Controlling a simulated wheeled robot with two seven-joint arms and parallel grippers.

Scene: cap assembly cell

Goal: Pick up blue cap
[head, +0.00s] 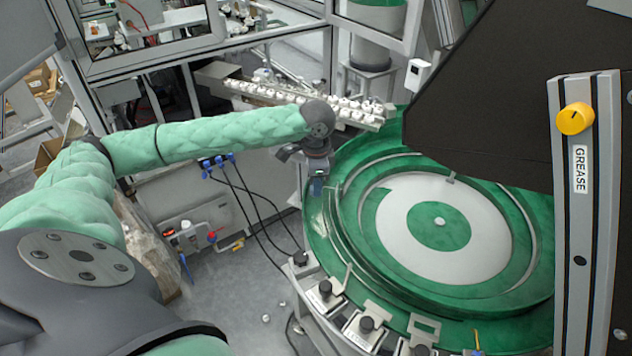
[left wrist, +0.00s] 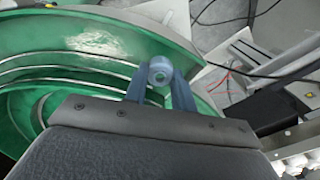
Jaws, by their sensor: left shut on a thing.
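My left gripper (head: 317,182) hangs over the left rim of the green round feeder bowl (head: 374,246) in the head view. In the left wrist view its two blue-grey fingers (left wrist: 160,84) close on a small round blue-grey cap (left wrist: 159,70), with a ring-shaped face toward the camera. I take this to be the blue cap. In the head view it is too small and hidden at the fingertips to make out clearly. My right gripper is not in view.
A rail with several white parts (head: 285,97) runs behind my left forearm. A grease post with a yellow knob (head: 575,118) and a dark panel (head: 490,95) stand at right. Black cables (head: 240,190) hang left of the bowl. Clamps (head: 366,327) line its front.

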